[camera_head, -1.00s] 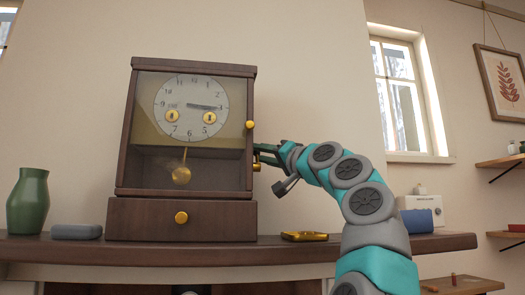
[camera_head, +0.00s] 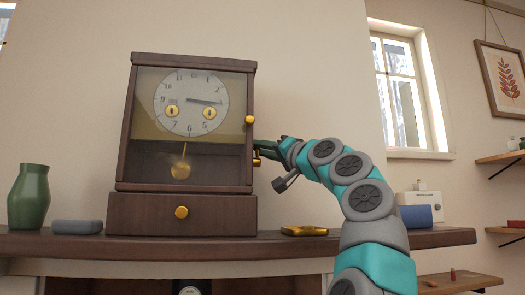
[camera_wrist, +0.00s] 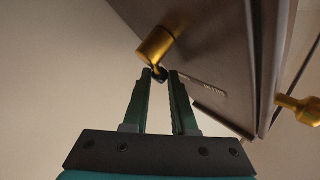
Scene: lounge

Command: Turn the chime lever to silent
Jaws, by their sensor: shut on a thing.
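The wooden mantel clock (camera_head: 182,214) has a glass front, a round dial (camera_head: 191,101) and a brass pendulum (camera_head: 180,170). The chime lever (camera_wrist: 157,45) shows in the wrist view as a brass cylinder with a thin stem and a small dark tip, on the clock's side. My gripper (camera_wrist: 161,77) has its fingertips shut on that dark tip. A small lettered plate (camera_wrist: 203,84) lies on the side panel just right of the fingers; I cannot read it. In the head view my gripper (camera_head: 263,150) is at the clock's right side, and the lever is mostly hidden there.
The clock stands on a wooden mantel shelf (camera_head: 400,241). A brass object (camera_head: 304,231) lies under my arm, and a blue item (camera_head: 415,215) is farther right. A brass knob (camera_head: 250,119) protrudes from the door's edge.

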